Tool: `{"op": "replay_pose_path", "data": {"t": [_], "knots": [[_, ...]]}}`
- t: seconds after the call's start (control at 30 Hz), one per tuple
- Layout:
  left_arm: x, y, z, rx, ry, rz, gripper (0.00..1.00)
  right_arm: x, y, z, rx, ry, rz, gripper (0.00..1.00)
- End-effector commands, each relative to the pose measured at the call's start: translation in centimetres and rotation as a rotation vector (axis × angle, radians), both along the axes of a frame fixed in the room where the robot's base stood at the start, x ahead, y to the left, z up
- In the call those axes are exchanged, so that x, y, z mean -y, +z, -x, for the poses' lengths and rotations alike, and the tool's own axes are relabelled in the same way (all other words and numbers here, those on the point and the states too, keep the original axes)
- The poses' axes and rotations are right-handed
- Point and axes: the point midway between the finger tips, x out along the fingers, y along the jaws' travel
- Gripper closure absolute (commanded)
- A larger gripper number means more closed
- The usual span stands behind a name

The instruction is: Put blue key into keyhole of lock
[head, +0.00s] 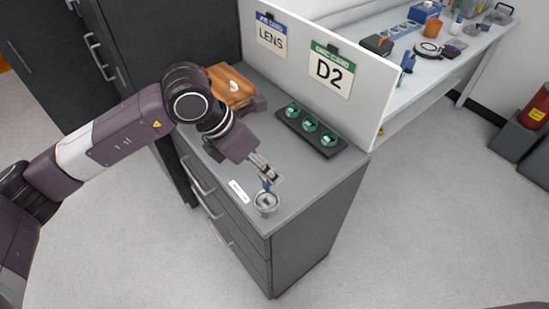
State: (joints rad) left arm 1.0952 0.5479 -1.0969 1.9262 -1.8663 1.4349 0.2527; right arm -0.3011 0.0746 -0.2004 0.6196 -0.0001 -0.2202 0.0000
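The blue key (266,185) is small and sits at the fingertips of my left gripper (266,174). The gripper appears shut on it, with the key pointing down. The lock (266,205) is a round grey metal piece on the cabinet top near its front corner. The key is just above the lock in the picture; I cannot tell whether its tip touches or enters the keyhole, which is too small to make out. My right gripper is not in view.
A small white label (238,190) lies left of the lock. A black tray (311,131) with several green round pieces is behind it. An orange-brown object (230,87) stands at the back left. A white partition (345,65) borders the cabinet top (310,180).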

Motion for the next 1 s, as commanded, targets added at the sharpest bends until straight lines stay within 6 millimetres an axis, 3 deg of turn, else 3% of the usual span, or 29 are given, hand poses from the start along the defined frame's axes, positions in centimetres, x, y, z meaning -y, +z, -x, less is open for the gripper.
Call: {"op": "replay_pose_path", "data": {"t": [0.37,1.0], "knots": [[0.1,-0.5,-0.2,0.0,0.027,-0.002,0.95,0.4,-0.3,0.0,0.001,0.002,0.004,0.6],[0.1,-4.3,-0.1,0.0,0.026,-0.003,0.95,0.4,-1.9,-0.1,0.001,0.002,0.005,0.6]]}}
